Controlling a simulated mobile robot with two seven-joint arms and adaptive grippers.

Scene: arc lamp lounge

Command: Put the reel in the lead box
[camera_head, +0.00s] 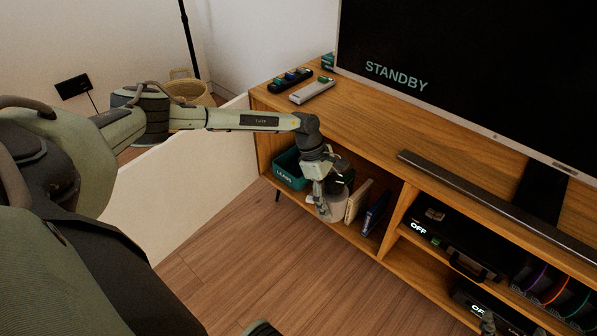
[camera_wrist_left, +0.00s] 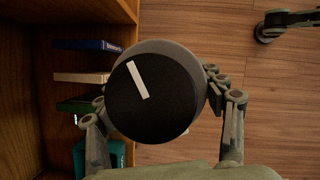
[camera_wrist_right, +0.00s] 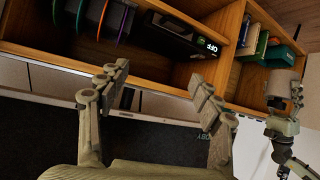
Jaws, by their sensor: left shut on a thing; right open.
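The teal lead box (camera_head: 286,172), marked LEADS, stands in the left bay of the console's lower shelf. Part of it shows in the left wrist view (camera_wrist_left: 118,154). My left gripper (camera_head: 321,192) is shut on a grey cylinder with a black top (camera_wrist_left: 152,98); the top bears a white stripe. It is at the shelf's front, right of the box; I cannot tell whether it is the reel or whether it touches the shelf. Several dark discs with coloured rims (camera_head: 543,280) stand upright in the right bay. My right gripper (camera_wrist_right: 158,95) is open and empty near the console.
A white book (camera_head: 357,201) and a blue book (camera_head: 376,212) stand right of the cylinder. Remotes (camera_head: 312,90), a soundbar (camera_head: 490,205) and a large screen (camera_head: 470,70) are on top. The wooden floor (camera_head: 270,270) in front is clear.

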